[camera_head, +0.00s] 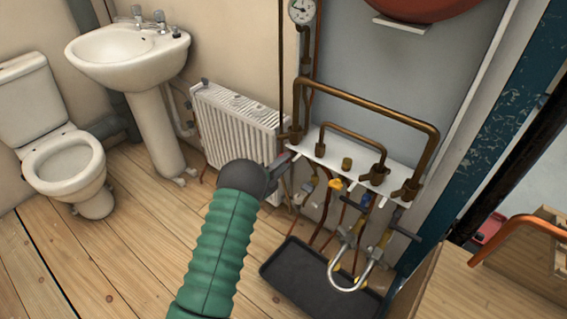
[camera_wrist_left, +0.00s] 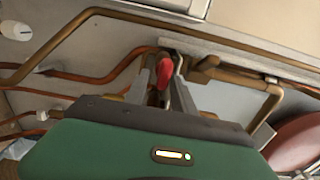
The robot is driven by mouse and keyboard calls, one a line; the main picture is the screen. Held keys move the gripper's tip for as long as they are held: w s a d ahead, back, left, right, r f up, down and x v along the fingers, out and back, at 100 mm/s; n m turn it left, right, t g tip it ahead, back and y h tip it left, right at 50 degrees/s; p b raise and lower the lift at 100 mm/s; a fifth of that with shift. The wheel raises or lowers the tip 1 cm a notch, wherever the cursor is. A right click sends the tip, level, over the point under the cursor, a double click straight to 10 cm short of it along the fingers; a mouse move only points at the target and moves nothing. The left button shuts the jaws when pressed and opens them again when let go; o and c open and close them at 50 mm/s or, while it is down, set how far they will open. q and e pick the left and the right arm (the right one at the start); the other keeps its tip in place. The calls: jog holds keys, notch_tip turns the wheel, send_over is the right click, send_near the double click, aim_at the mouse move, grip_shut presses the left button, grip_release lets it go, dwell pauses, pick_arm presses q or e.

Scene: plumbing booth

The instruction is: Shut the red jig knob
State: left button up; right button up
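The red jig knob (camera_wrist_left: 164,72) shows in the left wrist view between the two grey fingers of my left gripper (camera_wrist_left: 165,85). The fingers are apart, one on each side of it. I cannot tell whether they touch it. In the head view my left gripper (camera_head: 284,162) is at the left end of the white pipe board, partly hidden behind my dark wrist. A little red shows by the fingers there, too small to read clearly. My right gripper is in neither view.
Copper pipes (camera_head: 370,108) arch over the white board (camera_head: 330,163). Valves and a chrome U-shaped piece (camera_head: 347,289) hang below, over a dark tray (camera_head: 300,275). A white radiator (camera_head: 235,125) stands left of my gripper. A wooden bench (camera_head: 460,290) fills the lower right.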

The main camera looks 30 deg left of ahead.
pick_arm(q)
jog(key=shift+o, duration=0.8)
jog(key=shift+f, duration=0.15)
jog(key=shift+s+r, duration=0.1)
jog(key=shift+r, duration=0.1)
jog(key=s+a+p, duration=0.1)
jog(key=s+p, duration=0.3)
jog(key=s, duration=1.2)
jog(key=shift+s+a+f+p, duration=0.15)
jog(key=shift+s+a+p, duration=0.1)
jog(key=shift+p, duration=0.15)
